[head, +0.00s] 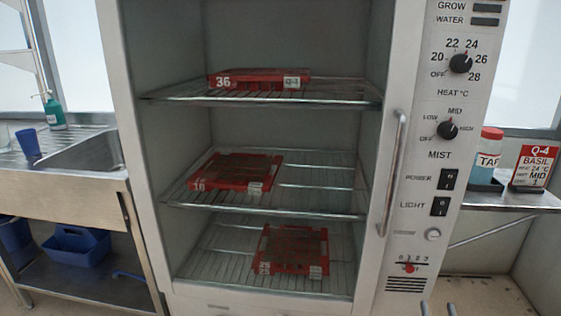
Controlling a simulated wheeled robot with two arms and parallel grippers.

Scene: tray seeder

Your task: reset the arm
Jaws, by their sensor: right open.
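My right gripper (437,309) shows only as two fingertips at the bottom edge, apart and with nothing between them. It is below the control panel of the white cabinet (121,110). The rest of the right arm is out of view. My left gripper is not in view. The cabinet has three wire shelves. A red tray marked 36 (259,80) lies on the top shelf, a red tray marked 16 (236,171) on the middle one, and another red tray (293,249) on the bottom one.
A vertical handle (392,172) stands out at the cabinet's right side, beside the panel with dials and switches. At right, a side shelf holds a red-capped bottle (488,157) and a BASIL card (535,168). At left are a sink (88,151) and a blue caddy (76,246).

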